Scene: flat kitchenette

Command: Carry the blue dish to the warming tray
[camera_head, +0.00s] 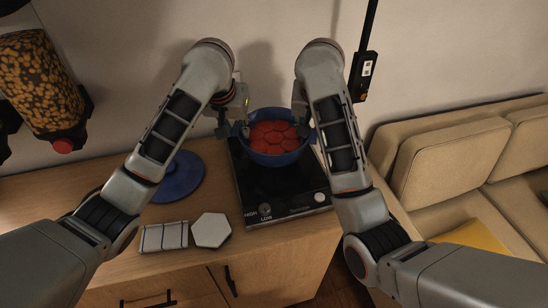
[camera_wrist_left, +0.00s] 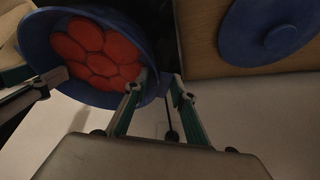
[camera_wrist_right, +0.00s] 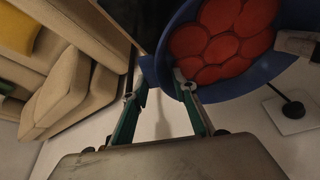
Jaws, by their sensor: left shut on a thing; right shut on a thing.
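The blue dish (camera_head: 277,158) holds several red round pieces (camera_head: 272,135) and is over the back part of the black warming tray (camera_head: 270,191). I cannot tell whether its base touches the tray. My left gripper (camera_head: 240,130) is shut on the dish's left side; in the left wrist view its fingers (camera_wrist_left: 153,92) are at the rim of the dish (camera_wrist_left: 40,50). My right gripper (camera_head: 305,128) is shut on the dish's right side; in the right wrist view its fingers (camera_wrist_right: 160,82) are at the rim of the dish (camera_wrist_right: 265,75).
A blue lid (camera_head: 178,177) lies on the wooden counter (camera_head: 105,258) left of the tray. A folded striped cloth (camera_head: 164,237) and a white hexagonal tile (camera_head: 211,230) lie in front. A dispenser (camera_head: 40,85) hangs at upper left. A beige sofa (camera_head: 450,160) stands at right.

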